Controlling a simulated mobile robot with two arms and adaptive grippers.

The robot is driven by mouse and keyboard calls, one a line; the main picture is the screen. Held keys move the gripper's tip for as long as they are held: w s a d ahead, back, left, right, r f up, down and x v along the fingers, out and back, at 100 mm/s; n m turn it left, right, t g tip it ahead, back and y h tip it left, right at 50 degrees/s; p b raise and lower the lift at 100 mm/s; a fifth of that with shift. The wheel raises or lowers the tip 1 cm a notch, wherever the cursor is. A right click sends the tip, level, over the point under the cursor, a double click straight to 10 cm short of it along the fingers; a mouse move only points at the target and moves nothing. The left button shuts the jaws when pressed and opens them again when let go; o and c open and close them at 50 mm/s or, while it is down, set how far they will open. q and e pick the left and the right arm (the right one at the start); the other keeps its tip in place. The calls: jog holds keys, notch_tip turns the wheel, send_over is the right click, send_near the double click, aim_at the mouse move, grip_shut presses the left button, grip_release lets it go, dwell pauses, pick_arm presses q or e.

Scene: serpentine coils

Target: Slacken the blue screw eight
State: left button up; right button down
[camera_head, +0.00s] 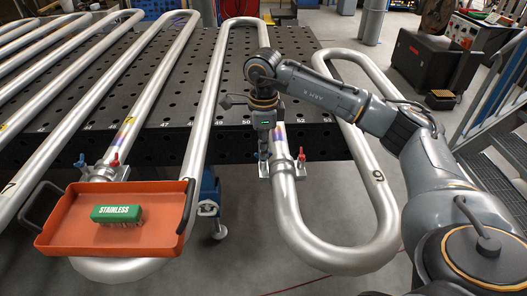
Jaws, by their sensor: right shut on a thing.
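My right gripper (264,148) points down at the clamp (283,168) on the pipe bend right of the middle, near the front edge of the perforated table. It is shut on the clamp's left screw, where the other clamp has its blue one; the fingers hide nearly all of it. The red screw (301,156) of this clamp stands free to the right. A second clamp (100,172) on the left has a blue screw (80,161) and a red screw (115,160). I cannot read a number eight. My left gripper is not in view.
An orange tray (60,231) with a green STAINLESS block (117,214) sits at the front left. Shiny bent pipes cover the dark perforated table (235,88); one bend marked 9 (377,177) lies to the right. Blue stairs (505,135) stand far right.

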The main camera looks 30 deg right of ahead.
jog(key=n, duration=0.2)
jog(key=n+b, duration=0.1)
jog(key=n, duration=0.1)
jog(key=shift+s+f+n, duration=0.15)
jog(key=shift+f+n, duration=0.15)
jog(key=shift+f, duration=0.05)
jog(key=n+b, duration=0.1)
jog(key=n, duration=0.2)
jog(key=shift+a+n, duration=0.1)
jog(key=shift+n, duration=0.2)
jog(key=n+b, duration=0.1)
jog(key=n, duration=0.2)
jog(key=shift+n, duration=0.3)
jog(key=shift+n+b, duration=0.4)
jog(key=shift+n, duration=1.3)
jog(key=c, duration=1.5)
grip_release()
jog(key=shift+r, duration=0.15)
